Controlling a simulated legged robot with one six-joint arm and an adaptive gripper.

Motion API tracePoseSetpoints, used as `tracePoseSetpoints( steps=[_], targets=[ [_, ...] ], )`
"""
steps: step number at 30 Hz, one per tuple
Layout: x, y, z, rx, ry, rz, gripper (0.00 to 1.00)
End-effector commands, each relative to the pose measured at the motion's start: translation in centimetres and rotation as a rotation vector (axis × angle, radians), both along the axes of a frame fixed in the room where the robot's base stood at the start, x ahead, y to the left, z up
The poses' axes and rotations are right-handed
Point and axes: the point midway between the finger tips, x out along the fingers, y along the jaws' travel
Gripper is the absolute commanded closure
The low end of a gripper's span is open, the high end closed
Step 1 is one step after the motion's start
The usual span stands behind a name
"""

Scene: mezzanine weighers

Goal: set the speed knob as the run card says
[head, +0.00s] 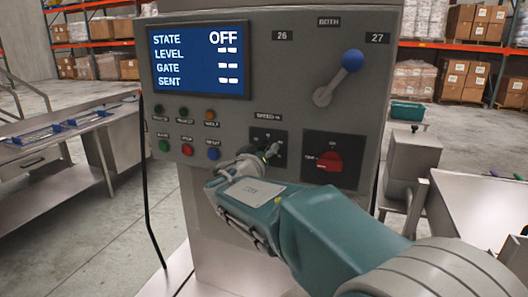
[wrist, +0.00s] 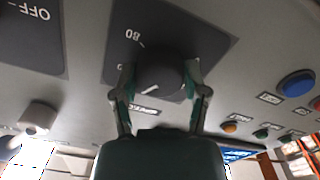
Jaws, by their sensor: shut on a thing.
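The speed knob (wrist: 160,72) is a dark round knob on a black plate (wrist: 112,48) under a SPEED label. In the wrist view, which shows the panel upside down, my gripper (wrist: 160,88) has one finger on each side of the knob, shut on it. A light pointer line shows on the knob, and the mark 80 is readable on the plate; other marks are hidden. In the head view my gripper (head: 267,152) reaches the speed plate (head: 258,135) and covers most of the knob. I see no run card.
The blue screen (head: 198,60) reads STATE OFF, with dashes for LEVEL, GATE and SENT. Several buttons sit at left, including a blue one (head: 213,154). A blue-tipped lever (head: 352,61) is above right.

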Motion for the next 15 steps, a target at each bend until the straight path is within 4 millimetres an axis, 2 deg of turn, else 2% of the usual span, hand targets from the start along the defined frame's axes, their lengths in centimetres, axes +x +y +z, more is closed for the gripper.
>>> tracePoseSetpoints(
  steps=[1, 15],
  targets=[
    [0.06, 0.11, -0.76, 0.036, -0.001, 0.001, 0.90],
    [0.07, 0.18, -0.81, 0.343, -0.125, 0.001, 0.90]
  ],
)
